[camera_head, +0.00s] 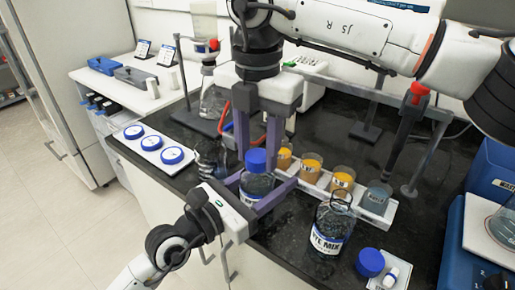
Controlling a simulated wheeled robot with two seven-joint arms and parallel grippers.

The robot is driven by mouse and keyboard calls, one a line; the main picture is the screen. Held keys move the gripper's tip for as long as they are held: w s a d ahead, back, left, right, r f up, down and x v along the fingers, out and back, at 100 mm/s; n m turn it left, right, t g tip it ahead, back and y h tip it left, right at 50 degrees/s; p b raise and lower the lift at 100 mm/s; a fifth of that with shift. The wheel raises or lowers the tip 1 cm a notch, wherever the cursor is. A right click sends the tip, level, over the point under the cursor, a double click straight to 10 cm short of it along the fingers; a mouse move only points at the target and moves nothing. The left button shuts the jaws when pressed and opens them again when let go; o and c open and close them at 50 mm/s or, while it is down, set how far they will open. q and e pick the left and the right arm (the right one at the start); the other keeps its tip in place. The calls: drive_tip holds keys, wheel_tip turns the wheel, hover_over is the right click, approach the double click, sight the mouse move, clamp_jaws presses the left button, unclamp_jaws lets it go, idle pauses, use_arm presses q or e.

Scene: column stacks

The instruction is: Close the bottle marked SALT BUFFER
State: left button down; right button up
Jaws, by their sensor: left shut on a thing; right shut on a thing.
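A clear glass bottle (258,184) with a blue cap (256,160) on its top stands upright near the front of the dark bench. My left gripper (268,192), coming in from the lower left, is shut on the bottle's body from the side. My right gripper (257,153) points down from above and is shut on the blue cap. The bottle's label is hidden behind the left gripper, so I cannot read SALT BUFFER on it. How tightly the cap sits on the neck cannot be told.
An open bottle whose label reads partly "YE MIX" (328,226) stands to the right. A rack of beakers (376,209) is behind. A white tray (148,142) with blue discs and a dark glass bottle (211,156) are left.

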drive_tip(key=shift+m, duration=0.5)
drive_tip(key=o, duration=1.2)
drive_tip(key=shift+o, duration=0.2)
drive_tip(key=shift+r, duration=0.1)
wheel_tip(320, 180, up, 12)
use_arm(q)
drive_tip(key=c, duration=0.6)
unclamp_jaws()
drive_tip(key=shift+c, duration=0.2)
